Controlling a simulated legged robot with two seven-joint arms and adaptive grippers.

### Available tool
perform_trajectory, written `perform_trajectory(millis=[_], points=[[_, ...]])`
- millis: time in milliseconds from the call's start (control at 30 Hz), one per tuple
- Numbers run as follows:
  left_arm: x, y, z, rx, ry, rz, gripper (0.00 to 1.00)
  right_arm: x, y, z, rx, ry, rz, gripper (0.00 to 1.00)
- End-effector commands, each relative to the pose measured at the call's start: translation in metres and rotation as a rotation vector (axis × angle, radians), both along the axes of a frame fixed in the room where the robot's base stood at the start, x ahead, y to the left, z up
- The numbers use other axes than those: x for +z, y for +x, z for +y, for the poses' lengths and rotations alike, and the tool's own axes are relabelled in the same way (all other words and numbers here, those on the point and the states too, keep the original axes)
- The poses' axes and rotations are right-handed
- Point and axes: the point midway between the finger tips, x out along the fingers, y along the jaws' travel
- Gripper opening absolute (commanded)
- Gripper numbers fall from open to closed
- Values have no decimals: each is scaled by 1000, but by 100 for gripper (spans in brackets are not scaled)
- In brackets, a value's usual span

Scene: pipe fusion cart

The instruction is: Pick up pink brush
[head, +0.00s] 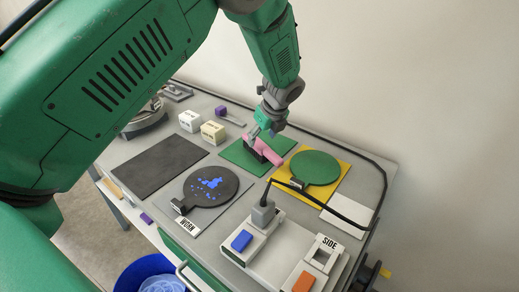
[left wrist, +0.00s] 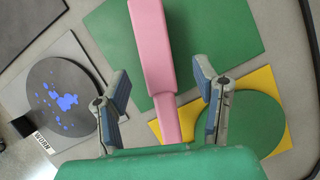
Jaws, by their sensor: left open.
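The pink brush (head: 265,151) lies on a green mat (head: 236,153) near the back of the cart top. In the left wrist view the brush (left wrist: 151,50) runs from the top edge down between the fingers, with its wide part at the top and a narrower handle below. My left gripper (head: 268,130) is right over the brush in the head view. In the left wrist view the left gripper (left wrist: 166,95) is open, with one finger on each side of the brush and clear gaps to both. My right gripper is not in view.
A green round paddle (head: 314,167) lies on a yellow mat to the right. A dark round paddle with blue marks (head: 211,185) sits at the front on a grey plate. Small boxes (head: 213,131) stand to the left. A grey switch box (head: 262,213) with a cable stands in front.

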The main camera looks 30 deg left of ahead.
Motion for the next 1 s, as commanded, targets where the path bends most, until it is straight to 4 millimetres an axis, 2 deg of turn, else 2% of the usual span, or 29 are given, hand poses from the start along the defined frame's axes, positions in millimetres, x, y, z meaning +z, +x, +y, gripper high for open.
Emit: perform_trajectory(millis=[233,500,800,833,967,1000], points=[[-18,1,9,1,-1,1,55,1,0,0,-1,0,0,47],[-54,6,24,1,-2,1,55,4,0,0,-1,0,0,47],[-59,7,25,1,-1,-1,55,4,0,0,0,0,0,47],[-59,7,25,1,-1,-1,52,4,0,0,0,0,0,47],[-59,7,25,1,-1,-1,6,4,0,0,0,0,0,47],[-59,7,25,1,-1,-1,0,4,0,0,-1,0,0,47]])
